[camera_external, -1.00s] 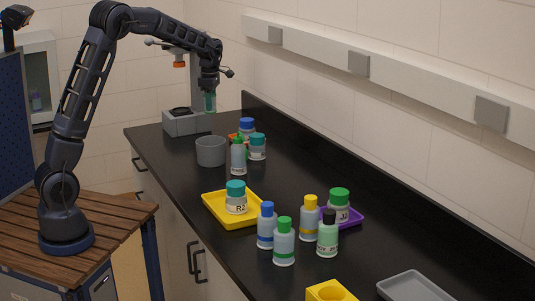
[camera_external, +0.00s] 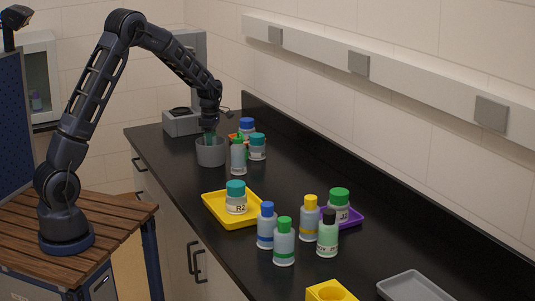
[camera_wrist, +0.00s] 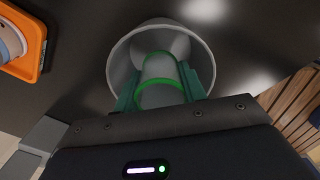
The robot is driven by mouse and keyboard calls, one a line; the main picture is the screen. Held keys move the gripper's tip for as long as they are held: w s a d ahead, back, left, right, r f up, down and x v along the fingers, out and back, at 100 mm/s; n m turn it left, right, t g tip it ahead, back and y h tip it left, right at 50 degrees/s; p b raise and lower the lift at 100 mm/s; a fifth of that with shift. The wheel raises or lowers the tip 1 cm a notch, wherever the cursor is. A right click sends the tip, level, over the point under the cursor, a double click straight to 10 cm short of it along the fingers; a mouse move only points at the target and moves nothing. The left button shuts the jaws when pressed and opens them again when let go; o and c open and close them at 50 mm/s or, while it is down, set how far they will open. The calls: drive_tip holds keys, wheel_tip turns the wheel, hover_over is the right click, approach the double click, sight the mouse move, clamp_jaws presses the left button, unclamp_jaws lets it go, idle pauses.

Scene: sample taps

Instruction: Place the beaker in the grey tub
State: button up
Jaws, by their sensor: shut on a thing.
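The grey tub (camera_external: 211,154) stands on the black counter, near its far left end. In the wrist view the tub's rim (camera_wrist: 117,60) surrounds the beaker (camera_wrist: 160,82), a translucent cylinder with a green band. My gripper (camera_external: 209,136) points down over the tub, with its fingertips at about the level of the tub's mouth. In the wrist view the teal fingers of my gripper (camera_wrist: 160,90) are shut on the beaker, one on each side. The beaker's lower part is inside the tub's mouth. Whether it touches the tub's floor is hidden.
A green-capped bottle (camera_external: 238,156) stands close to the tub's right side. An orange tray (camera_wrist: 32,48) with bottles lies just beyond. A grey sink-like tap stand (camera_external: 183,122) is behind the tub. A yellow tray (camera_external: 217,214) with a teal-capped jar is nearer the camera.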

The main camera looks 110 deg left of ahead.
drive_tip(key=shift+f, duration=2.1)
drive_tip(key=shift+f, duration=0.15)
drive_tip(key=o, duration=0.9)
drive_tip(key=shift+o, duration=0.2)
wheel_tip(320, 180, up, 12)
